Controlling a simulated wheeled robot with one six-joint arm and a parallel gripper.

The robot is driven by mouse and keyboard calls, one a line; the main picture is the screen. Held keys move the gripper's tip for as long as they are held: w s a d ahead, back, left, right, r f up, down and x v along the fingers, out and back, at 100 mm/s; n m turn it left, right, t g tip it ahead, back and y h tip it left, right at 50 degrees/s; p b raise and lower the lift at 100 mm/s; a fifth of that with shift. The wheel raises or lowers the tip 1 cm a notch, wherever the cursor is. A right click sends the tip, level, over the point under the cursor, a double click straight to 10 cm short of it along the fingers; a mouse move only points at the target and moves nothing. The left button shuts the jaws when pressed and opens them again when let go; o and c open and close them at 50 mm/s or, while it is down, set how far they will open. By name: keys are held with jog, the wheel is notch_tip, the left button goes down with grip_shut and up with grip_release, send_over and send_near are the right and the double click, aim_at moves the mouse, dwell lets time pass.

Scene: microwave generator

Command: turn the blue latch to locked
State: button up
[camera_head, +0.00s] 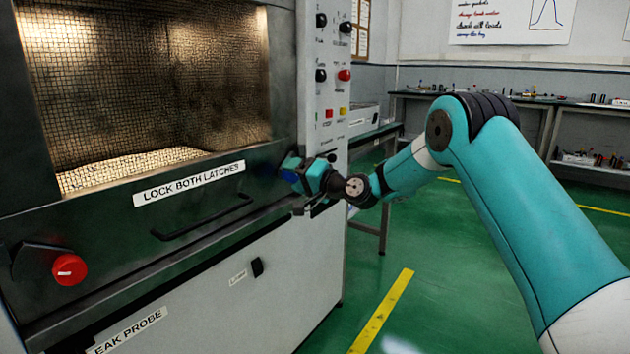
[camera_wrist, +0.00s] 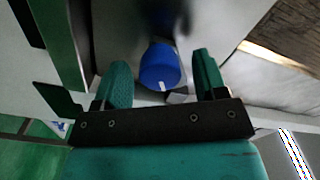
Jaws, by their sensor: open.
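The blue latch (camera_wrist: 160,66) is a round knob with a white mark on its face in the wrist view. In the head view a bit of the blue latch (camera_head: 291,163) shows at the right end of the dark door, mostly hidden by my gripper. My gripper (camera_head: 300,174) is open at the latch. In the wrist view the two green fingers of my gripper (camera_wrist: 162,82) stand on either side of the knob, with a visible gap on each side. I cannot tell how deep the knob sits between the fingers.
A red latch (camera_head: 69,269) sits at the door's left end. A dark handle bar (camera_head: 203,216) runs below the sign "LOCK BOTH LATCHES" (camera_head: 189,184). A control panel (camera_head: 324,95) with knobs and buttons rises just behind my gripper. Green floor (camera_head: 430,290) is open at the right.

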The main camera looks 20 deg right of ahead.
jog(key=v, duration=1.7)
jog(key=shift+b, duration=0.45)
jog(key=s+a+r+n+g, duration=0.1)
jog(key=s+a+n+g, duration=0.75)
jog(key=s+a, duration=0.65)
jog(key=s+f+n+g+h, duration=0.1)
jog(key=s+n+g+h, duration=0.15)
jog(key=s, duration=0.75)
jog(key=s+f+n+g+h, duration=0.15)
jog(key=s+g+h, duration=0.25)
jog(key=s, duration=0.7)
notch_tip(320, 180, up, 25)
jog(key=p, duration=2.5)
jog(key=shift+w, duration=0.4)
